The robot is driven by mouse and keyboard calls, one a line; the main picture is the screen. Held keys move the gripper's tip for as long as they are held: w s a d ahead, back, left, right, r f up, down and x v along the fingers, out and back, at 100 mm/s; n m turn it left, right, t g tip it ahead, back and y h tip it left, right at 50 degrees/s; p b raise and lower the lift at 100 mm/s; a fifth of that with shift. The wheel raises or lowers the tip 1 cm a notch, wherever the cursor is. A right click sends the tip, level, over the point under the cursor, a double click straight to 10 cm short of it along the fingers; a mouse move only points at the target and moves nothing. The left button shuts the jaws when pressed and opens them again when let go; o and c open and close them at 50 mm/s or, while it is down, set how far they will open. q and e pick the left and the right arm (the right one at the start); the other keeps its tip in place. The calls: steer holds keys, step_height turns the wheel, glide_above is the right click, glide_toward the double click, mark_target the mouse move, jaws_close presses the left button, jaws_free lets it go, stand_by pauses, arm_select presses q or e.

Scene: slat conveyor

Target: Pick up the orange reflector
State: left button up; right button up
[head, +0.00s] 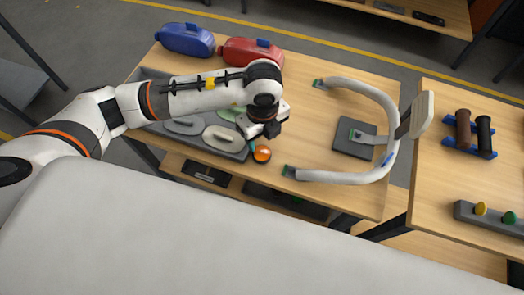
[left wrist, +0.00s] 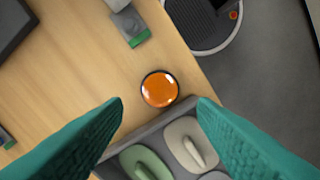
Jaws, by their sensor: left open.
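The orange reflector (head: 262,154) is a small round disc with a dark rim, lying on the table near its front edge. It also shows in the left wrist view (left wrist: 160,89), just beyond the corner of a grey tray. My left gripper (head: 255,141) is above and just behind it in the head view. In the left wrist view its two teal fingers (left wrist: 160,103) are wide apart with nothing between them, and the reflector appears just ahead of the gap. My right gripper is not in view.
The grey tray (head: 237,156) holds several handled pieces, grey and green. A blue case (head: 186,38) and a red case (head: 250,52) stand at the back. A white curved frame (head: 340,177) stands to the right. Bare table lies between reflector and frame.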

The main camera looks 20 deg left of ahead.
mark_target(261, 152)
arm_select(q)
step_height(261, 152, down, 3)
steer(key=shift+r, duration=0.15)
steer(key=shift+f+p, duration=0.3)
steer(key=shift+p, duration=0.2)
step_height(261, 152, down, 4)
steer(key=shift+w+a+r+p, duration=0.1)
steer(key=shift+a+r+p, duration=0.05)
steer(key=shift+p, duration=0.6)
steer(key=shift+f, duration=0.5)
steer(key=c, duration=0.6)
